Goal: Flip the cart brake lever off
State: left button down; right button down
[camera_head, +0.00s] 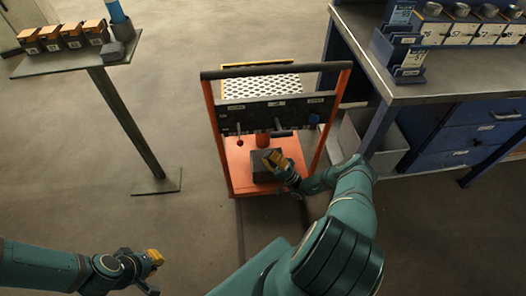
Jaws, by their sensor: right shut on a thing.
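The orange cart (217,150) stands ahead of me, with a black handle bar across its top. I cannot read which is the brake lever. My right gripper (271,159) is below the panel, in front of a grey block (262,177) in the picture. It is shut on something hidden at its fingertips. My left gripper (153,271) is open and empty at lower left.
A perforated plate (262,87) lies behind the panel. At the right stands a workbench (440,85) with blue drawers and labelled bins, close to the cart. At the left a small stand (75,62) holds several brown boxes. Floor between stand and cart is clear.

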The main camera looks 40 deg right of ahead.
aim_at(239, 134)
jog(key=w+a+r, duration=0.6)
jog(key=r, duration=0.1)
jog(key=shift+w+r, duration=0.15)
jog(key=shift+r, duration=0.2)
